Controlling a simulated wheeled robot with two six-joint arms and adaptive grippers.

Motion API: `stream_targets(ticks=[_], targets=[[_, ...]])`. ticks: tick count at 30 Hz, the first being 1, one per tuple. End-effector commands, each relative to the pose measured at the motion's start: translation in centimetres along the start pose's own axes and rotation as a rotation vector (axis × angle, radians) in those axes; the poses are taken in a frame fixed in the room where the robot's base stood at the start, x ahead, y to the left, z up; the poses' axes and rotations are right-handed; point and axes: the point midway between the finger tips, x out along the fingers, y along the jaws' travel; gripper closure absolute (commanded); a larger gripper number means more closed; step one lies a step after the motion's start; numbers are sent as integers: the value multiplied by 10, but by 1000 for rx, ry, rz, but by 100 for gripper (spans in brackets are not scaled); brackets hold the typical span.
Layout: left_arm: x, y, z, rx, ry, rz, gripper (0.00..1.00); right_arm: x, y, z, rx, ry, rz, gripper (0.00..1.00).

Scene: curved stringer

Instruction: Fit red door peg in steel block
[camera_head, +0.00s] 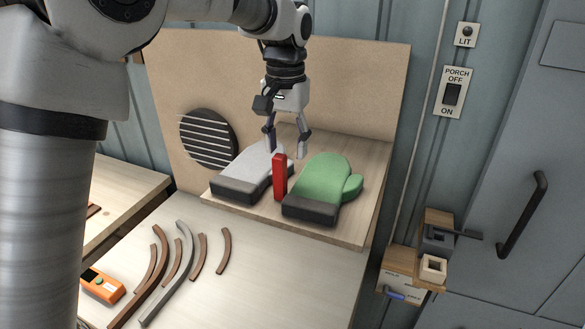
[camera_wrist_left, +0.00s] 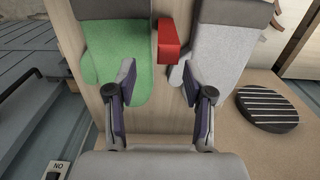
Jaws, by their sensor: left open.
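The red door peg (camera_head: 280,178) stands upright on a wooden shelf board (camera_head: 345,232), between a grey mitten and a green mitten. My left gripper (camera_head: 286,150) is open and empty, pointing down just above and behind the peg's top. In the left wrist view the red peg (camera_wrist_left: 168,42) lies beyond the gap between the two open fingertips (camera_wrist_left: 158,80), apart from them. A dark grey block (camera_head: 437,236), which looks like the steel block, sits on a small wall shelf at the right; its opening is hard to make out. My right gripper is not in view.
The grey mitten (camera_head: 246,172) and green mitten (camera_head: 322,183) closely flank the peg. A pale block with a square hole (camera_head: 432,268) sits below the dark block. Several curved strips and an orange device (camera_head: 102,285) lie on the lower table. A door handle (camera_head: 523,214) juts out at right.

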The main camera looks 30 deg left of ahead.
Motion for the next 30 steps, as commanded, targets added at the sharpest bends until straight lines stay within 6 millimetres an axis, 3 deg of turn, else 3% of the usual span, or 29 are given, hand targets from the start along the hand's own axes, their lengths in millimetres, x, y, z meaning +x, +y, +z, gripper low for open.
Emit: stream_targets(ticks=[8, 12, 19, 23, 24, 30], targets=[[37, -5, -1, 0, -5, 1, 48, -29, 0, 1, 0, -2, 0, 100], [61, -5, -2, 0, -2, 0, 48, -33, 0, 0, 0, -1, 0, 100], [66, -5, -3, 0, 1, 0, 48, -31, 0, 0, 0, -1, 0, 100], [66, -5, -3, 0, 1, 0, 94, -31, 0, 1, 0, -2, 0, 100], [66, -5, -3, 0, 1, 0, 100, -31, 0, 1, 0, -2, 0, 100], [65, -5, -3, 0, 1, 0, 100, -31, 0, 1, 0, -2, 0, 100]])
